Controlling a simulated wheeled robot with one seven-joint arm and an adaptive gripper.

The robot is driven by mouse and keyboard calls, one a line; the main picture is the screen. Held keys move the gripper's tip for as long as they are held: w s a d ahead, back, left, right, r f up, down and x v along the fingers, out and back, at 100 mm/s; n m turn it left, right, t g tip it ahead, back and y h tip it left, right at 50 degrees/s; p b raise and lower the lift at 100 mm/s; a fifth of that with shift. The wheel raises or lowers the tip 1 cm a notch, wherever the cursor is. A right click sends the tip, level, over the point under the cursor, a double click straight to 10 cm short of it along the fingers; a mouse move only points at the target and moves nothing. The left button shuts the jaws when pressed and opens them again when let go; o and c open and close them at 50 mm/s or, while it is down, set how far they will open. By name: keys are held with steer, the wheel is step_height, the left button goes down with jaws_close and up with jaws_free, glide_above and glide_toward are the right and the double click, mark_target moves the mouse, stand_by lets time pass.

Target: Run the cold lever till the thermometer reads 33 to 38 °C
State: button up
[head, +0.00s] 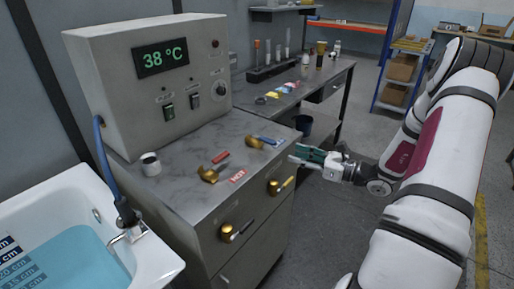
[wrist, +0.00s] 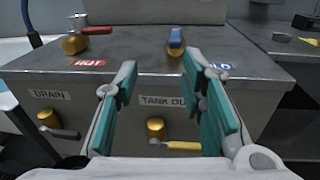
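The thermometer display (head: 160,58) on the grey control box reads 38 °C in green. The cold lever (head: 268,139) has a blue handle on a brass valve at the cabinet top's front edge; in the wrist view the blue handle (wrist: 176,40) points toward me. The hot lever (head: 215,166), with a red handle, is left of it; in the wrist view the red handle (wrist: 97,30) lies crosswise. My gripper (head: 300,156) is open and empty, in front of the cabinet and apart from the cold lever. Its teal fingers (wrist: 160,68) stand either side of the blue handle's line of sight.
A drain tap (head: 233,232) and a yellow-handled tank-out tap (head: 280,186) stick out of the cabinet front below. The white tub (head: 160,262) holds blue water at left, under a hose spout (head: 128,218). A bench (head: 305,78) lies behind.

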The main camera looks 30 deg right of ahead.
mark_target(275, 144)
steer(key=shift+m+t+h, duration=0.5)
steer(key=shift+t+h, duration=0.1)
steer(key=shift+h, duration=0.3)
steer(key=x, duration=1.2)
steer(key=shift+w+d+f, duration=0.15)
steer(key=shift+w+d, duration=0.1)
steer(key=shift+d, duration=0.15)
steer(key=shift+c, duration=0.6)
jaws_close()
